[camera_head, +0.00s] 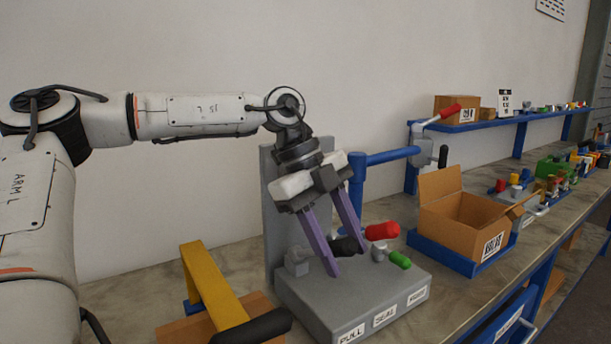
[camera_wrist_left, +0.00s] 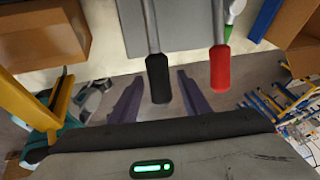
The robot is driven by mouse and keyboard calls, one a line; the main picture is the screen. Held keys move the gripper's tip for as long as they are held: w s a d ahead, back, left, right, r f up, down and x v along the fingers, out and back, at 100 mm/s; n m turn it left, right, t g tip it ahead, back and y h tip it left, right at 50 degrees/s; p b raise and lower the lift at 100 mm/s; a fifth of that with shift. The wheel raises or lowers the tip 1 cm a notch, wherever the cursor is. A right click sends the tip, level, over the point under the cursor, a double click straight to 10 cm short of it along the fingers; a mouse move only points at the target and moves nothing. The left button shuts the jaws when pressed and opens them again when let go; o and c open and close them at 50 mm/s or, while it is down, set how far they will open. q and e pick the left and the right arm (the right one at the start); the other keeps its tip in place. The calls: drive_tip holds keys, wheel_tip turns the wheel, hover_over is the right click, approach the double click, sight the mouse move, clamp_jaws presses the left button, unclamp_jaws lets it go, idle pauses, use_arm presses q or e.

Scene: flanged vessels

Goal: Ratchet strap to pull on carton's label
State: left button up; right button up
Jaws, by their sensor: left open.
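A grey station (camera_head: 375,295) stands on the bench, with PULL and SEAL labels and a third label hard to read on its front. It carries levers with a black handle (camera_head: 345,246), a red handle (camera_head: 382,231) and a green handle (camera_head: 399,260). My left gripper (camera_head: 348,262) is open, pointing down at the black handle. In the left wrist view the black handle (camera_wrist_left: 158,80) appears between its purple fingers, with the red handle (camera_wrist_left: 220,68) to the right. An open carton (camera_head: 455,222) has a label (camera_head: 493,245), too small to read. I cannot make out a strap.
The carton sits in a blue tray (camera_head: 447,254). A blue post and crossbar (camera_head: 388,156) stand behind the station. A yellow bar (camera_head: 212,290) stands at front left. A back shelf (camera_head: 490,122) holds boxes. Small coloured parts crowd the far right.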

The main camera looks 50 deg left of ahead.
use_arm(q)
clamp_jaws()
